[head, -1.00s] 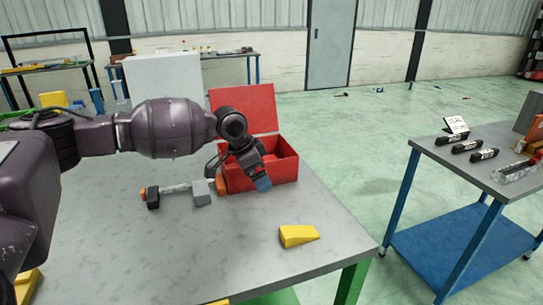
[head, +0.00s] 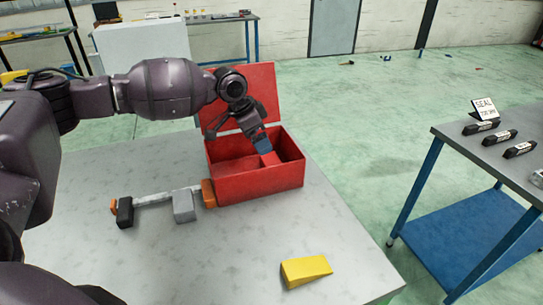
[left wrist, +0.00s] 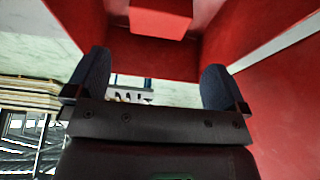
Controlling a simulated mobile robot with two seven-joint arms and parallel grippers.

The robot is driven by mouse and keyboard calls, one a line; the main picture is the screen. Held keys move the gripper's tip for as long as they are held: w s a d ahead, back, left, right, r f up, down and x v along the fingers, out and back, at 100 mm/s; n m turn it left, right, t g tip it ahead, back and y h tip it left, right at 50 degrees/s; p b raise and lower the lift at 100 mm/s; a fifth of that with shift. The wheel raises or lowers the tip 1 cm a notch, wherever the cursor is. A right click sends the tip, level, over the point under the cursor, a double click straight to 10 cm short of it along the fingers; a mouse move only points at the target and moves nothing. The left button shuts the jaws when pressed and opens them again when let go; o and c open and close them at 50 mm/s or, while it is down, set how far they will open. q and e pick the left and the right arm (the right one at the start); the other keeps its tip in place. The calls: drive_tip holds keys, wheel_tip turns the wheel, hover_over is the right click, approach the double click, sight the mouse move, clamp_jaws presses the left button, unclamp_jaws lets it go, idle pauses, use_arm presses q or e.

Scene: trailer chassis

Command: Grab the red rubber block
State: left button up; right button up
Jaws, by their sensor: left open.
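The red rubber block (head: 270,158) is inside the open red toolbox (head: 262,185), towards its right part. It also shows at the top of the left wrist view (left wrist: 160,18). My left gripper (head: 262,143) is over the toolbox, pointing down, with its blue fingertips close to the block. In the left wrist view its two fingers (left wrist: 157,82) are spread apart with nothing between them, and the block lies beyond them. I cannot tell whether a fingertip touches the block. My right gripper is not in view.
The raised toolbox lid (head: 262,95) stands behind the gripper. A clamp-like tool (head: 183,207) lies left of the toolbox and a yellow wedge (head: 305,270) lies in front. The table's front middle is clear. A second table (head: 500,160) with black tubes stands right.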

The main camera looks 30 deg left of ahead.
sight(270, 160)
use_arm(q)
drive_tip(key=b+x, duration=0.1)
drive_tip(key=x, duration=0.5)
drive_tip(key=shift+w+r, duration=0.1)
drive_tip(key=shift+w, duration=0.05)
drive_tip(key=x, duration=0.4)
drive_tip(key=shift+f+b, duration=0.4)
drive_tip(key=shift+f, duration=0.05)
drive_tip(key=c, duration=0.8)
drive_tip(key=shift+r, duration=0.1)
